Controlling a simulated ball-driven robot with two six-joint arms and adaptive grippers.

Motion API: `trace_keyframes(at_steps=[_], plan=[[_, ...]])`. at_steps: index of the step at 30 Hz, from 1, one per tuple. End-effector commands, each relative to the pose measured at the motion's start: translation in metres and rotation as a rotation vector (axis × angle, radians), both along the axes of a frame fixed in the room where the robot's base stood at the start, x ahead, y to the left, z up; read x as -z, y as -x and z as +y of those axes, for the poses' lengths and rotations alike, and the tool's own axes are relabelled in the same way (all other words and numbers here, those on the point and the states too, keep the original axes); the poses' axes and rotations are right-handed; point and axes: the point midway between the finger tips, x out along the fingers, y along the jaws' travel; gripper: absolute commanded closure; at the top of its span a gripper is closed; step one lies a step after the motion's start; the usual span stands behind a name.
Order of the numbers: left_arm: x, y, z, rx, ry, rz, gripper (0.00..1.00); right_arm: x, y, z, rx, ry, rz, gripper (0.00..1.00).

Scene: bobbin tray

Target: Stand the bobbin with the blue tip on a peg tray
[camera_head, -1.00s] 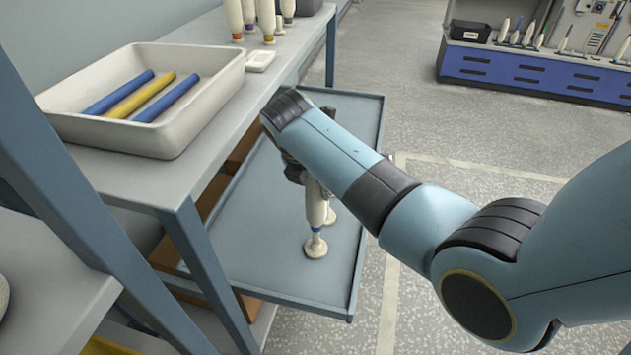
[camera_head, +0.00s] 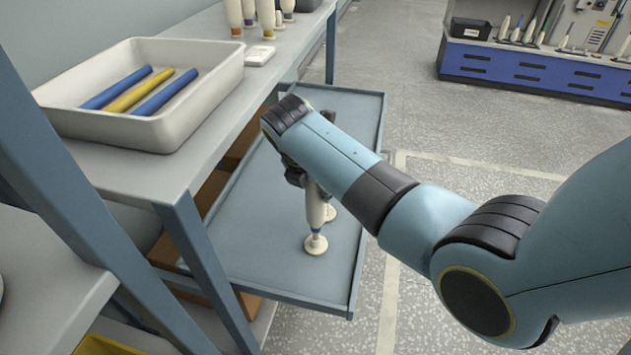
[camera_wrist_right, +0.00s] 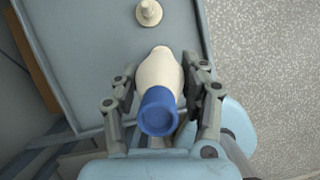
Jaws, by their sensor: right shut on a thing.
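My right gripper (camera_wrist_right: 160,90) is shut on the bobbin with the blue tip (camera_wrist_right: 158,75). In the right wrist view its cream body lies between the fingers, with the blue end towards the camera. In the head view my right gripper (camera_head: 296,174) is partly hidden behind my arm. Below it a pale bobbin body (camera_head: 315,205) shows, upright, with a blue band low down, directly above a round cream foot (camera_head: 316,244). I cannot tell whether they touch. The peg tray (camera_head: 270,240) is a flat grey-blue tray. A cream peg (camera_wrist_right: 149,12) stands on it.
A bench on the left holds a white bin (camera_head: 150,130) with blue and yellow rods. Several bobbins stand at its back, one with an orange band (camera_head: 236,32). The bench's blue leg (camera_head: 205,265) stands by the tray's left side. Open floor lies right of the tray.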

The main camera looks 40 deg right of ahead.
Motion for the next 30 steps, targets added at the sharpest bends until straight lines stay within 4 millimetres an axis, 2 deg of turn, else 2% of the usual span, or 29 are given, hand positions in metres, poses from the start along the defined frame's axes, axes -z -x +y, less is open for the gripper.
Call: trace_keyframes(at_steps=[30], plan=[[0.016, 0.002, 0.0, 0.0, 0.0, 0.004, 0.6, 0.031, 0.0, 0.0, 0.001, 0.0, 0.0, 1.0]])
